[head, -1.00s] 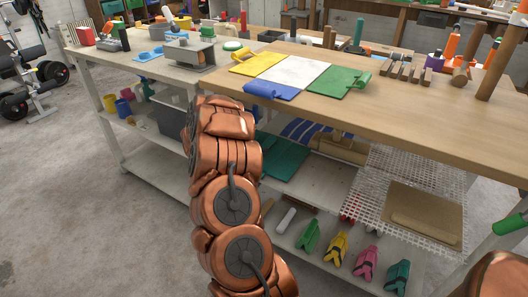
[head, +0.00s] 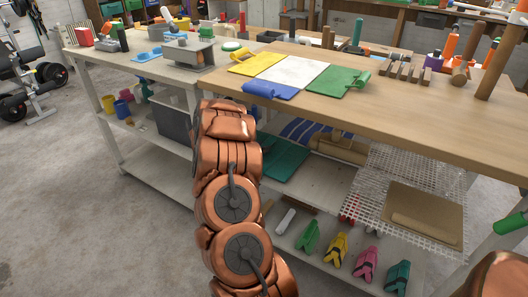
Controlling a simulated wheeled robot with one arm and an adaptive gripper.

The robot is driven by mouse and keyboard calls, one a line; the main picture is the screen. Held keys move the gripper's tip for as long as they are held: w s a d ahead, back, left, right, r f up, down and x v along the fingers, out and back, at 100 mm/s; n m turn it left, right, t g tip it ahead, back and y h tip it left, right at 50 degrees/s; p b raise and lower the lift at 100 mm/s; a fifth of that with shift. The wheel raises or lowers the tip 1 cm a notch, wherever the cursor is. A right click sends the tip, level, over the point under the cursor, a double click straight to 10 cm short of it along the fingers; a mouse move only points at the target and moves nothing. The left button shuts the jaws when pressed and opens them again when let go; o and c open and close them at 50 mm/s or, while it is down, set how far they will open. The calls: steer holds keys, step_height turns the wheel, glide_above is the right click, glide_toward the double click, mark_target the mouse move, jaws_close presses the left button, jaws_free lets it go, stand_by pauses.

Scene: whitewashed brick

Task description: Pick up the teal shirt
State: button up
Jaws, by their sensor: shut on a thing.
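A flat teal cloth, which looks like the teal shirt (head: 287,160), lies on the shelf under the wooden worktop. It is just right of my copper arm, and its left part is hidden behind the arm. My arm rises from the bottom of the head view towards the worktop's front edge. My gripper is hidden behind the arm links, so its fingers and anything in them do not show. I cannot tell whether it touches the teal cloth.
The wooden worktop (head: 430,113) overhangs the shelf. Yellow, white, blue and green sheets lie on it. A blue striped cloth (head: 302,130), a cardboard roll (head: 338,147) and a wire mesh rack (head: 395,165) are near the teal cloth. Coloured clamps (head: 336,249) stand lower.

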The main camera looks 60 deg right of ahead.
jaws_close()
